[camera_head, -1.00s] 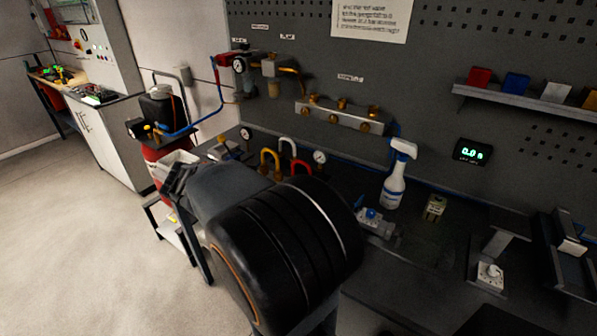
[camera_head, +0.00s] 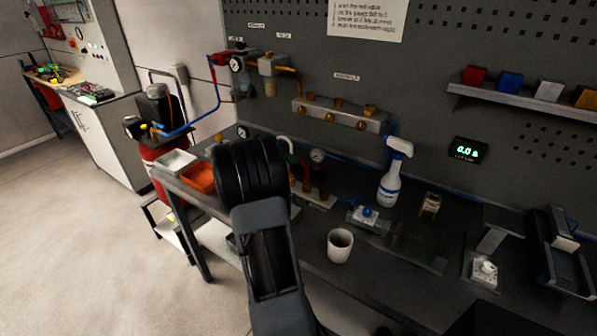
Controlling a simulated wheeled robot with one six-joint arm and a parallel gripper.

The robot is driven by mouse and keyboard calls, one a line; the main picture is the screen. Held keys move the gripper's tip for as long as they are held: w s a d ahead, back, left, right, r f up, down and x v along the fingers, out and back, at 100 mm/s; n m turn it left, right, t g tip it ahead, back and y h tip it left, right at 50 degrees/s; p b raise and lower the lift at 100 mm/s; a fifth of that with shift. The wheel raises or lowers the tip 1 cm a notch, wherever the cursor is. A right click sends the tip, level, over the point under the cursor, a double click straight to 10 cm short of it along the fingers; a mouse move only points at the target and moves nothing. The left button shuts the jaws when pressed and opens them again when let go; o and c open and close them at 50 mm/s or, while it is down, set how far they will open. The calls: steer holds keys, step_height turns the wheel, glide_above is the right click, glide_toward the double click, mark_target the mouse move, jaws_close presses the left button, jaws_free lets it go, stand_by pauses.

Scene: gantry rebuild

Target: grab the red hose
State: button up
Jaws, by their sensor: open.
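The red hose (camera_head: 291,159) shows only in part at the back of the workbench, just right of my arm's black wrist joint. My arm rises from the bottom of the view and covers much of the hose area. My gripper's fingers are hidden behind my arm, so I cannot see them or how near they are to the red hose.
A white mug (camera_head: 340,245) stands on the bench right of my arm. A spray bottle (camera_head: 394,178) stands further right. A brass-fitted manifold (camera_head: 338,115) is on the back panel.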

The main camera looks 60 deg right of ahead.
mark_target(302, 164)
steer(key=shift+r+p+x, duration=0.2)
steer(key=shift+p+x, duration=0.25)
steer(key=shift+x, duration=2.85)
steer(key=shift+w+d, duration=0.1)
steer(key=shift+c, duration=0.3)
steer(key=c, duration=0.9)
